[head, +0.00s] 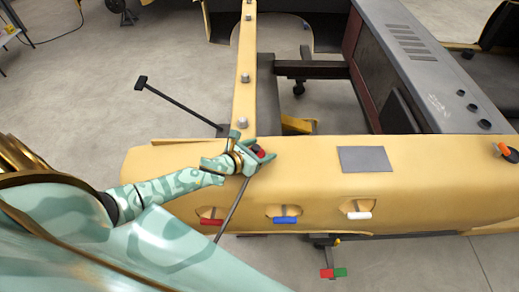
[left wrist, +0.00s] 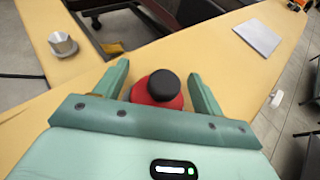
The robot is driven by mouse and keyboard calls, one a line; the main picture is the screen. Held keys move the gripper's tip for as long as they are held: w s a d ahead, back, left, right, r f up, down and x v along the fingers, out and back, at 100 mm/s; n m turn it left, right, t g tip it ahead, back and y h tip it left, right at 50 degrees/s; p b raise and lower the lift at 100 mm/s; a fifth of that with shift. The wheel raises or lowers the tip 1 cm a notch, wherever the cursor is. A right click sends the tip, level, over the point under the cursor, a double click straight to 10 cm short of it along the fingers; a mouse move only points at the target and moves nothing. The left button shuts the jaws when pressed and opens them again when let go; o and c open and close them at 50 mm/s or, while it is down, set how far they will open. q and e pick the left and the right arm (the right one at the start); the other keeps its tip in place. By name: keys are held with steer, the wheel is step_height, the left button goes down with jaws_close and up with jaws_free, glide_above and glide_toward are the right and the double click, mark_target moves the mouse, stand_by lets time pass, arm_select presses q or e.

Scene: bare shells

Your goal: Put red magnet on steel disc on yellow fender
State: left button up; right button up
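The red magnet (head: 259,153) has a round red base and a black knob. In the left wrist view the red magnet (left wrist: 158,88) is between the fingers of my left gripper (left wrist: 160,82), with gaps beside it. My left gripper (head: 251,147) is open at the corner of the yellow fender (head: 310,152). I cannot tell whether the magnet touches the fender. A steel disc (head: 243,122) sits on the yellow strip just beyond the gripper; the steel disc also shows in the left wrist view (left wrist: 63,44). My right gripper is out of view.
More grey discs (head: 245,79) stand along the yellow strip. A grey square plate (head: 364,160) lies on the fender to the right. Red, blue (head: 285,220) and white handles are on its front face. An orange and black item (head: 504,151) is at the right edge.

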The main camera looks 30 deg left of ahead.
arm_select(q)
steer(key=shift+s+r, duration=0.1)
steer(key=shift+r, duration=0.1)
steer(key=v, duration=1.1)
steer(key=shift+s+f, duration=0.1)
steer(key=shift+s, duration=0.05)
steer(key=shift+s+a, duration=0.15)
steer(key=shift+s, duration=0.1)
